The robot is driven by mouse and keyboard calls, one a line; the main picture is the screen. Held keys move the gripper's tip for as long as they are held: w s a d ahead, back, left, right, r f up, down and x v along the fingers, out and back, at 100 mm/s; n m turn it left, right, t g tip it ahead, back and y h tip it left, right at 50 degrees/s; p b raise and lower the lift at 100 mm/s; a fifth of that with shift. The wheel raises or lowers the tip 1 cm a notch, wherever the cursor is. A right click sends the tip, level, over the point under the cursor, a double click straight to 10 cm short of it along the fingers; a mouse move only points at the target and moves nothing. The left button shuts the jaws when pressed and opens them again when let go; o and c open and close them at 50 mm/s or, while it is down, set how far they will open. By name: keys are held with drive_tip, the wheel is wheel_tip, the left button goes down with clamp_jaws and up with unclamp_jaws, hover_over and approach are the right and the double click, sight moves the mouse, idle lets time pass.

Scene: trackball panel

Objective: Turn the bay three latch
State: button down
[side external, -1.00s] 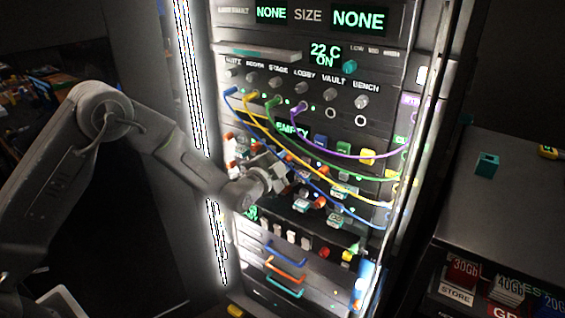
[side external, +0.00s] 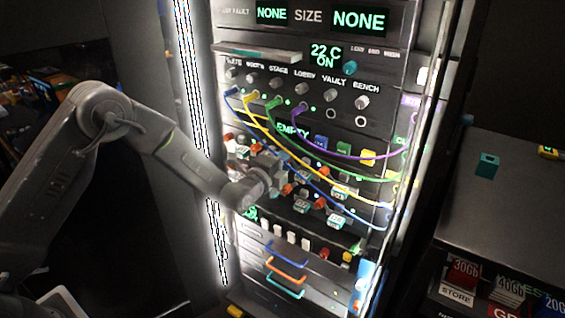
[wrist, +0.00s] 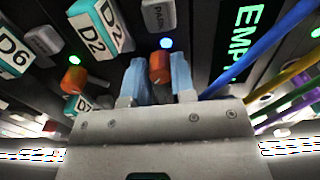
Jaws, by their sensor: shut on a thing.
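My gripper (wrist: 159,78) has light blue fingertips, one on each side of an orange-red latch knob (wrist: 159,66) in the wrist view. It is shut on this knob. In the side view my gripper (side external: 270,165) is at the rack's middle left, among the drive bays, and hides the held knob. Another orange latch knob (wrist: 74,79) stands to the left in the wrist view, apart from my fingers.
White-and-teal drive blocks marked D2 (wrist: 98,28) and D6 (wrist: 12,50) sit close to the left. A blue cable (wrist: 262,48) and other cables hang close on the right. A green-lit "EMPTY" display (wrist: 243,40) is beside them. A dark side table (side external: 510,190) stands right of the rack.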

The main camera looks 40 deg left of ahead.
idle(0.4)
drive_tip(key=c, duration=1)
unclamp_jaws()
drive_tip(key=shift+o, duration=0.2)
drive_tip(key=s, duration=1.3)
drive_tip(key=shift+s, duration=0.4)
